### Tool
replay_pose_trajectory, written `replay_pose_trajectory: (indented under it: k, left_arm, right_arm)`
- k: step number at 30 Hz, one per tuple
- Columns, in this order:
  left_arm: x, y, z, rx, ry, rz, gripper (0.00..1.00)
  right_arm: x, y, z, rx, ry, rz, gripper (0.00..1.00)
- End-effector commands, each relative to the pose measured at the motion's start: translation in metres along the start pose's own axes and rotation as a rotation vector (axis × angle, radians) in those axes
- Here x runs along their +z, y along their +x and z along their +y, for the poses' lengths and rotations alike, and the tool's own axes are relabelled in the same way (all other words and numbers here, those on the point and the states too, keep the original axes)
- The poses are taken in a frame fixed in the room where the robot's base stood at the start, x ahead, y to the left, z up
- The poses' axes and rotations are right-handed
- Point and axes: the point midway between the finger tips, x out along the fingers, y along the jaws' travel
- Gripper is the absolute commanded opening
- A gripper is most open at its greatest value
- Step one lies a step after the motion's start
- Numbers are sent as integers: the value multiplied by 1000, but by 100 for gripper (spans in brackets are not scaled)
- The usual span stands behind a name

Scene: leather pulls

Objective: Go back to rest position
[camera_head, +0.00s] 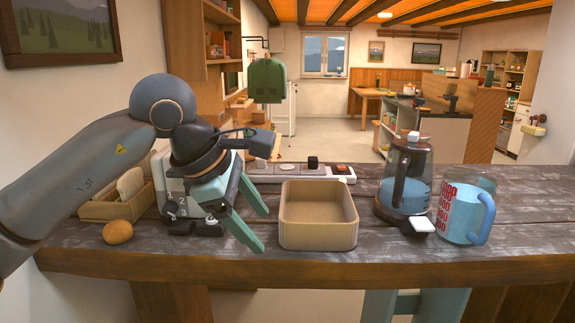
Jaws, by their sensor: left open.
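My left gripper (262,232) is at the end of the grey arm coming in from the left. Its two teal fingers are apart and point down and to the right, over the wooden table (400,256). No object shows between the fingers. The gripper is just left of an empty-looking tan basket (318,240) and in front of a pale appliance with numbered markings (176,199), which it partly hides. My right gripper is not in view.
A brown roll (118,232) and a wooden box (110,209) holding a bread slice are at the left. A power strip (300,175) lies behind the basket. A glass kettle (405,180) and a blue measuring jug (465,215) stand at the right. The table's far right is clear.

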Motion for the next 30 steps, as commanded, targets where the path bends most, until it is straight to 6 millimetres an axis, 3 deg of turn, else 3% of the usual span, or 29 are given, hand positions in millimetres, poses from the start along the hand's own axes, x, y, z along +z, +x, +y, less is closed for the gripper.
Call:
replay_pose_trajectory:
  k: [3, 7, 12, 16, 20, 23, 26, 30]
  left_arm:
    - [33, 30, -28, -138, -66, -212, 70]
    - [73, 49, -60, -309, -205, -483, 70]
    - [114, 47, -84, -531, -476, -833, 70]
    - [127, 38, -83, -687, -743, -1073, 70]
    - [120, 32, -70, -824, -1055, -1288, 70]
    - [100, 36, -56, -916, -1325, -1430, 70]
    - [69, 50, -45, -987, -1620, -1550, 70]
    - [12, 84, -43, -1053, -2068, -1676, 70]
  right_arm:
    - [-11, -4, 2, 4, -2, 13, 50]
    - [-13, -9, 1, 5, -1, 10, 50]
    - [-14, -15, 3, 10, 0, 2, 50]
    - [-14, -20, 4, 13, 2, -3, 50]
    - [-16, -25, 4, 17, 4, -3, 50]
    - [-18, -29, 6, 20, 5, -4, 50]
    - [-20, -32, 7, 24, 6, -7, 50]
    - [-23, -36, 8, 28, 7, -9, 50]
